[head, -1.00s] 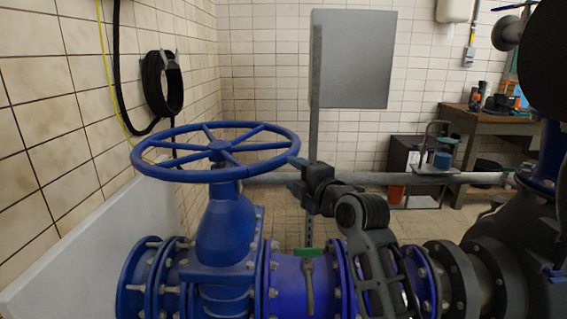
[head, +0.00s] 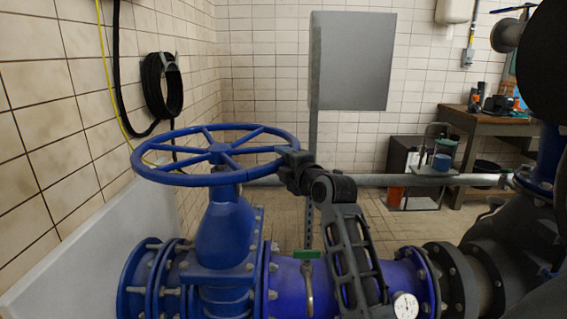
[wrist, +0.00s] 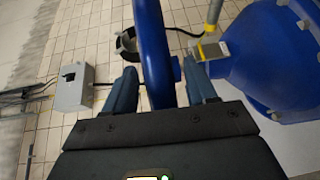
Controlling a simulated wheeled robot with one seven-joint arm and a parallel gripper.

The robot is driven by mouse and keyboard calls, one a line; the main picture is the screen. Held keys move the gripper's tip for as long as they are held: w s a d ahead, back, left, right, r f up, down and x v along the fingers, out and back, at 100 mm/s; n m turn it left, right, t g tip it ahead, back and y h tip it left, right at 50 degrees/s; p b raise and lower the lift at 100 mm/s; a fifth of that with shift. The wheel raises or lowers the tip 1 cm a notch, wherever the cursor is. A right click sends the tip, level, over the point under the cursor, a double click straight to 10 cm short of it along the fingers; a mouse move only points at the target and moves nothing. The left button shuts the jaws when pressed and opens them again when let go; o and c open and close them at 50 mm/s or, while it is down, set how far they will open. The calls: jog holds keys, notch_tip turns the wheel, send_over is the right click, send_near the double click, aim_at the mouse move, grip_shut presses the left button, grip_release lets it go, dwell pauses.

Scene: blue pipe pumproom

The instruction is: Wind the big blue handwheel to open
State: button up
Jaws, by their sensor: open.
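The big blue handwheel (head: 163,178) lies nearly flat on top of the blue valve (head: 224,235) in the head view. My gripper (head: 284,156) is at the right side of its rim. In the wrist view the rim (wrist: 152,50) passes between the two parted fingers of my gripper (wrist: 160,85). A gap shows between the left finger and the rim; the right finger is also apart from it. The fingertips are partly hidden by the rim in the head view.
A large blue pipe with a green-handled small valve (head: 307,254) and a gauge (head: 405,306) runs below my arm. A tiled wall with a coiled black hose (head: 164,85) stands at left. A grey box (head: 350,60) hangs behind. A grey pipe crosses behind the wheel.

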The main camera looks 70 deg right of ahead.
grip_shut()
dwell(0.4)
jog(key=shift+d+f, duration=0.1)
